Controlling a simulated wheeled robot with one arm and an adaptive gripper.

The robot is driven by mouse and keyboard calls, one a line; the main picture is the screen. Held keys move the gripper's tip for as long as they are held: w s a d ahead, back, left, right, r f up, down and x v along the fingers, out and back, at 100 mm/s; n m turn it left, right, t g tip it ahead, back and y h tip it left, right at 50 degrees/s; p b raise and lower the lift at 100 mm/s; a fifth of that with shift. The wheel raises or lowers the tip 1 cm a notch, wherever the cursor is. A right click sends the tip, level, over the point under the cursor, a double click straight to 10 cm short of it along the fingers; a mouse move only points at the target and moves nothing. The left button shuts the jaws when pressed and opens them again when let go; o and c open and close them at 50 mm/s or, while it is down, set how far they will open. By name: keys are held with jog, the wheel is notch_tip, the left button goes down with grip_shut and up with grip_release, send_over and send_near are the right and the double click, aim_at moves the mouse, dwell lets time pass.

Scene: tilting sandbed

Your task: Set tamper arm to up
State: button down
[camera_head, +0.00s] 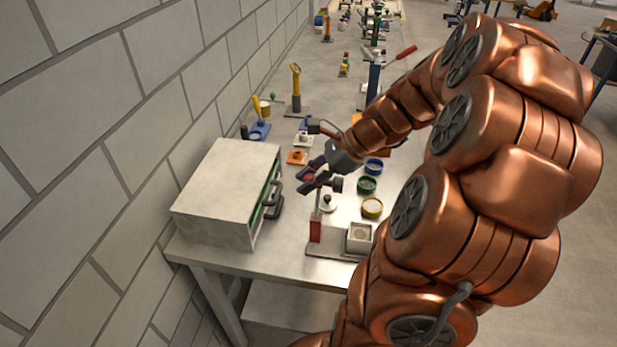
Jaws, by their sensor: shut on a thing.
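The tamper stand has a red post (315,229) on a flat grey base plate (325,250) at the near end of the bench. Its grey tamper arm rises from the post top, with a dark cylindrical end (336,184) beside my fingers. A small square sand-filled box (359,237) sits on the same base, right of the post. My gripper (312,181) reaches in from the right, above the post, and is shut at the upper part of the tamper arm. The exact contact is small and partly hidden by the fingers.
A large pale box (225,195) with a dark handle stands close on the left, against the wall. More tools line the bench behind.

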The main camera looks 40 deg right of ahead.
jog(key=c, duration=0.9)
grip_release()
jog(key=shift+w+d, duration=0.1)
jog(key=v, duration=1.2)
